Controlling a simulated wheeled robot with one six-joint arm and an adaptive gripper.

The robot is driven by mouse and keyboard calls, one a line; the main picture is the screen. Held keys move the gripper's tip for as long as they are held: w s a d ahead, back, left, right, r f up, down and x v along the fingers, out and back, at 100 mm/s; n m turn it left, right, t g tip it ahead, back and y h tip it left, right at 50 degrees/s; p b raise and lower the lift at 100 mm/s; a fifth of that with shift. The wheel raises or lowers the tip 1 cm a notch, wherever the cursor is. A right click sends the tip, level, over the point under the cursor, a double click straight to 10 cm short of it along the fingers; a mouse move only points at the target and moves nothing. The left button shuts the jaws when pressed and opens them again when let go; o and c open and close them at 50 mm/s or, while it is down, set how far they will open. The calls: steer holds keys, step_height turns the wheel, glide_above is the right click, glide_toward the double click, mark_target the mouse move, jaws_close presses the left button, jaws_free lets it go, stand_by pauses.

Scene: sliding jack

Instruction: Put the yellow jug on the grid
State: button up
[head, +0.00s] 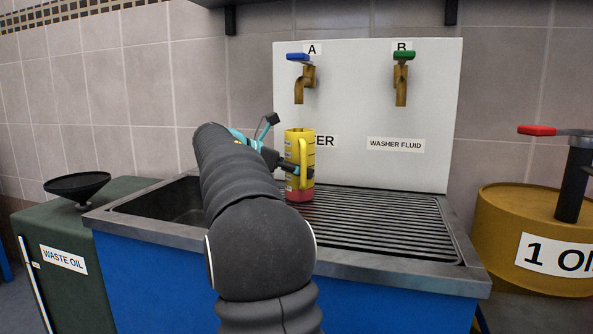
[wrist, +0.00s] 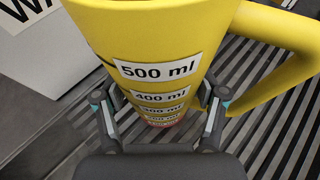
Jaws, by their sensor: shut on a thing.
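The yellow jug (head: 299,161) is upright at the left end of the black slatted grid (head: 385,225), below tap A. It has a red base and a handle facing the camera in the head view. In the wrist view the jug (wrist: 150,35) shows white volume labels, with its handle to the right. My gripper (wrist: 160,117) has a finger on each side of the jug's body and is shut on it. In the head view my gripper (head: 290,167) is partly hidden by my arm. The jug's base appears at or just above the grid; I cannot tell if it touches.
A white panel (head: 360,100) behind carries tap A (head: 303,80) with a blue lever and tap B (head: 402,82) with a green lever. An open basin (head: 165,203) lies left of the grid. A waste oil cabinet (head: 60,230) and yellow drum (head: 520,215) flank the unit. The grid's right side is clear.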

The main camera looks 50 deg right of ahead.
steer(key=shift+f, duration=0.1)
steer(key=o, duration=1.5)
steer(key=shift+c, duration=0.2)
steer(key=shift+a+r, duration=0.2)
steer(key=shift+r, duration=0.05)
steer(key=p+v, duration=0.1)
steer(key=v, duration=1)
steer(key=shift+w+a+p, duration=0.15)
steer(key=shift+a+p, duration=0.1)
steer(key=shift+p, duration=0.05)
steer(key=shift+r, duration=0.1)
